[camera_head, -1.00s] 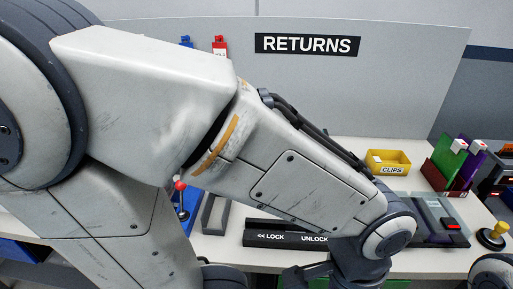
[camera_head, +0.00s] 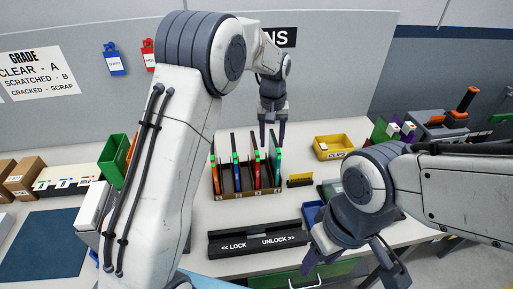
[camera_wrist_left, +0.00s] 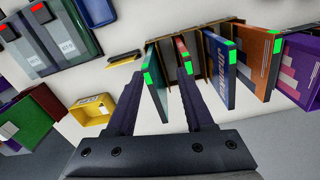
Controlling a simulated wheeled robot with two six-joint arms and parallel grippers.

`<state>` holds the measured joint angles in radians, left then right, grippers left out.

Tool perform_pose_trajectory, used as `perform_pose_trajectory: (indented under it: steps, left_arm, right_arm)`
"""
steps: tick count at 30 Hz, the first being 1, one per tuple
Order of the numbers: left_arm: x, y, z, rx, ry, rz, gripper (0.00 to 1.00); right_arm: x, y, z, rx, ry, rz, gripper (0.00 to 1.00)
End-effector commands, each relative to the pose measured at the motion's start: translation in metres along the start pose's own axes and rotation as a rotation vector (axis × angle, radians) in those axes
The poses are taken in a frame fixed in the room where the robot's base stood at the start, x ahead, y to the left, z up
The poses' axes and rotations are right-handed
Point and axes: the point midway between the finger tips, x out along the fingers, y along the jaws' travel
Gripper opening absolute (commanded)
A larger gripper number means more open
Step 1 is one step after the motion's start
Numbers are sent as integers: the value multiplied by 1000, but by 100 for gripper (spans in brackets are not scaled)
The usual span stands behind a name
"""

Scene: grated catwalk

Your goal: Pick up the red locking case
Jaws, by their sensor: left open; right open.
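The red locking case (camera_head: 257,167) stands upright in a slotted rack (camera_head: 240,194), between a blue and a teal case. In the left wrist view its narrow red edge with a green patch (camera_wrist_left: 183,50) shows, and the blue and teal cases partly hide its sides. My left gripper (camera_head: 272,138) is open and empty, pointing down above the back right of the rack. In the left wrist view its fingers (camera_wrist_left: 160,88) are spread, with the teal case (camera_wrist_left: 153,88) nearest between them. My right gripper (camera_head: 355,272) is open and empty at the front right.
A black LOCK/UNLOCK bar (camera_head: 255,240) lies in front of the rack. A yellow CLIPS bin (camera_head: 338,147) stands right of it. An orange case (camera_head: 215,172) and the blue case (camera_head: 236,170) share the rack. A RETURNS panel (camera_head: 350,60) rises behind.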

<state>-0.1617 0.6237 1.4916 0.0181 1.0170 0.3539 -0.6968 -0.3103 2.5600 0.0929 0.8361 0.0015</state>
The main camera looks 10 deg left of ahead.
Motion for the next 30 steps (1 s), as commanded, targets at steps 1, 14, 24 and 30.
perform_pose_trajectory:
  steps: [1, 14, 24, 30]
  left_arm:
    - [-1, -13, -21, -56, -5, -6, 52]
    - [46, -48, -67, -198, -7, -20, 52]
    - [77, -50, -65, -195, -6, -20, 52]
    - [105, -54, -60, -195, -6, -20, 52]
  right_arm:
    - [-15, -1, -1, 0, 0, 0, 50]
    - [-39, -3, -2, -1, 0, 0, 50]
    - [-56, -4, -3, -4, 0, 0, 50]
    - [-77, -6, -4, -8, 0, 0, 50]
